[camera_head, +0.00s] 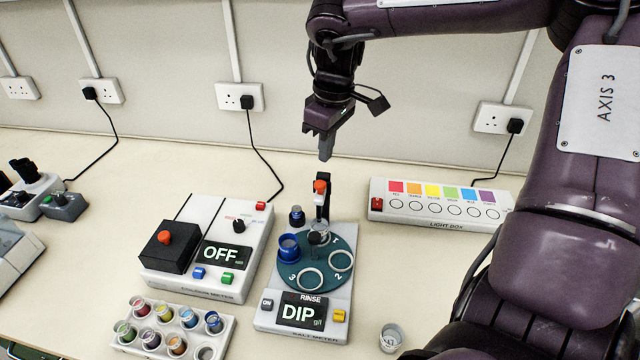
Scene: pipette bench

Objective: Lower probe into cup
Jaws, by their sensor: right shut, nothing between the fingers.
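The salt meter (303,322) stands at bench centre; its display reads "DIP" under the word "RINSE". A dark green turntable (312,283) with numbered ring places sits on it. A blue cup (289,246) stands at the turntable's left. The probe (316,238), a dark knobbed part, is near the turntable's back, in front of a black post (322,205) with a red-orange top (320,187). Clear material shows around the probe; I cannot tell whether its tip is inside a cup. My right gripper (326,155) is shut and empty, above and behind the post, apart from it.
A meter reading "OFF" (228,254) stands to the left, a light box (440,207) to the right. A rack of coloured vials (205,350) is front left. A small clear cup (390,338) stands front right. My right arm covers the right side.

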